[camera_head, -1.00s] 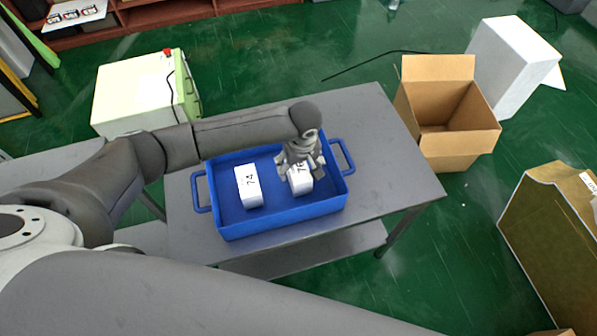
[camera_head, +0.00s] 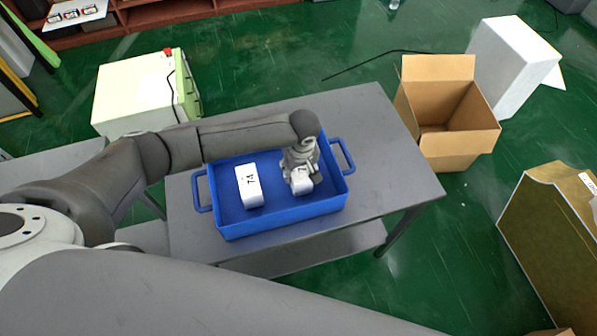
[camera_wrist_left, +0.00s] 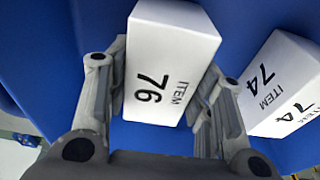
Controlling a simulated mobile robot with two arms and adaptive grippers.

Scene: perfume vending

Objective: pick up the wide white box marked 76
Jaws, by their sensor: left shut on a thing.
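The white box marked 76 (camera_wrist_left: 165,65) lies between the two fingers of my left gripper (camera_wrist_left: 160,105) in the left wrist view. In the head view the left gripper (camera_head: 301,178) is down inside the blue tray, shut on the box 76 (camera_head: 302,187), whose label is mostly hidden by the gripper. A second white box marked 74 (camera_head: 249,186) stands in the tray to the left, apart from the gripper. It also shows at the right of the left wrist view (camera_wrist_left: 280,85). My right gripper is not in view.
The blue tray (camera_head: 285,220) with side handles sits on a grey table (camera_head: 375,135). Bare table top lies right of the tray. An open cardboard box (camera_head: 450,148) and a white block (camera_head: 513,65) stand beyond the table on the green floor.

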